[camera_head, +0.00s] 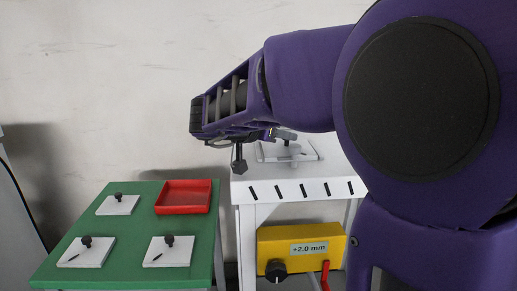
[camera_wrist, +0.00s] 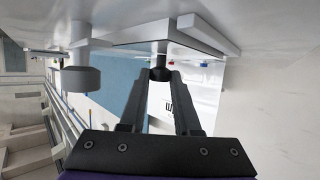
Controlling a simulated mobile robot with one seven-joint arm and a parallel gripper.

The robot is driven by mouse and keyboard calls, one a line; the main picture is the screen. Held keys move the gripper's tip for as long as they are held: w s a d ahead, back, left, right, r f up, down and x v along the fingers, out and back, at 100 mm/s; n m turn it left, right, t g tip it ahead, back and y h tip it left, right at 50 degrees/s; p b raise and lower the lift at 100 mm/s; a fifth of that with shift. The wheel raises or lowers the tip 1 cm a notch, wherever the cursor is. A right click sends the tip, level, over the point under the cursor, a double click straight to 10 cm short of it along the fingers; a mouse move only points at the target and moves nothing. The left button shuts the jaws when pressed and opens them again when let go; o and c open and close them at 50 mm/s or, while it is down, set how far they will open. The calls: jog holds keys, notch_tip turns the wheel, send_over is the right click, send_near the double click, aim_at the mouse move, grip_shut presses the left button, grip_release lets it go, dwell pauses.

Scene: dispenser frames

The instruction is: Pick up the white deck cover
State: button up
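The white deck cover (camera_head: 303,153) is a flat plate on top of the white table, partly hidden by my gripper. In the wrist view the cover (camera_wrist: 192,34) shows at the top, with its dark knob (camera_wrist: 160,73) below. My gripper (camera_head: 282,136) is low over the white table, beside the knob. In the wrist view the two fingertips (camera_wrist: 161,78) stand on either side of the knob, with no clear gap to it. I cannot tell whether the cover is raised off the table.
A dark-topped post (camera_head: 239,160) stands at the white table's left edge; a grey cylinder (camera_wrist: 80,78) shows left in the wrist view. The green table (camera_head: 130,240) holds a red tray (camera_head: 184,197) and white plates with black knobs (camera_head: 168,251). A yellow box (camera_head: 300,258) reads +2.0 mm.

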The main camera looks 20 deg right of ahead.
grip_shut()
